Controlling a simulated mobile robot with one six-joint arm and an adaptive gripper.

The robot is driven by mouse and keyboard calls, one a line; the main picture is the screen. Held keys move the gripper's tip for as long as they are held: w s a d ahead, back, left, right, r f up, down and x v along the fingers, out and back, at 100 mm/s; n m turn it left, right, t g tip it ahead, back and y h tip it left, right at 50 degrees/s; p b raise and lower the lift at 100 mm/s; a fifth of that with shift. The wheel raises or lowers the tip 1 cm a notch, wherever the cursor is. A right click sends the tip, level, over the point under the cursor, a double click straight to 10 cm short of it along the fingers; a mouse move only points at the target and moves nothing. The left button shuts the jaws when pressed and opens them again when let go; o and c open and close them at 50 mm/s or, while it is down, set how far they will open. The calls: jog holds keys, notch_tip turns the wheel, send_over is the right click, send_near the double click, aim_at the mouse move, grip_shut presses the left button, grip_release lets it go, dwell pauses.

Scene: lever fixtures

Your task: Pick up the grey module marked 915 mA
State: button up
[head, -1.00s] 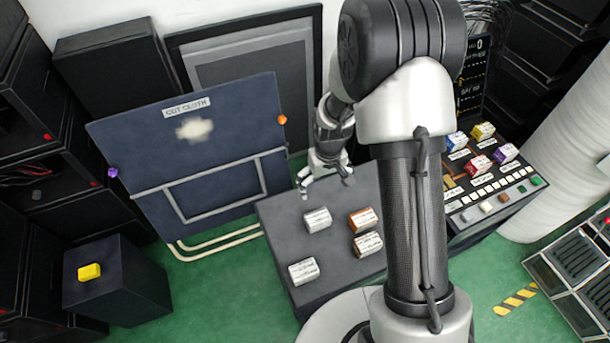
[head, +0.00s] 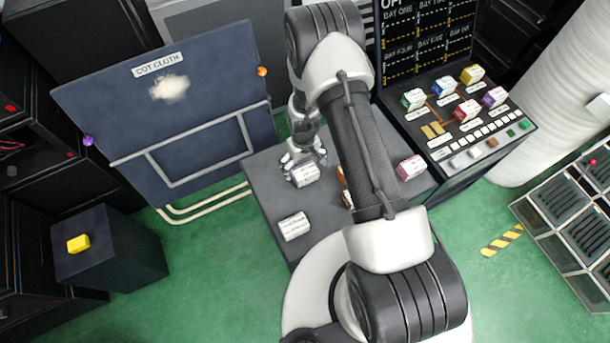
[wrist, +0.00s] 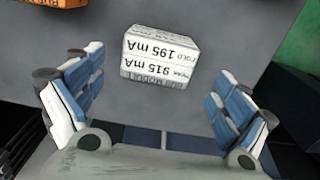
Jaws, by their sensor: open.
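The grey module marked 915 mA (wrist: 160,58) lies on the dark table top in the wrist view, its label upside down to me. My gripper (wrist: 157,72) is open, with one blue-padded finger on each side of the picture and the module beyond and between the fingertips, not held. In the head view my gripper (head: 303,155) is just at the far side of a pale grey module (head: 306,176), seemingly the same one. Another pale grey module (head: 294,226) lies nearer on the table, its marking unreadable.
The table (head: 265,185) also holds orange-brown modules (head: 341,176), mostly hidden behind my arm, and a pink one (head: 410,168). A panel with coloured modules (head: 470,110) stands at right. A blue cloth board (head: 180,110) stands close at left.

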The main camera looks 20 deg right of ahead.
aim_at(305, 170)
jog(key=f+b, duration=0.1)
jog(key=f, duration=0.2)
jog(key=f+b, duration=0.1)
jog(key=f, duration=0.1)
jog(key=shift+s+d+f, duration=0.15)
jog(key=shift+d+f, duration=0.05)
jog(key=shift+f, duration=0.2)
jog(key=shift+r, duration=0.1)
jog(key=shift+c, duration=0.5)
jog(key=c, duration=1.1)
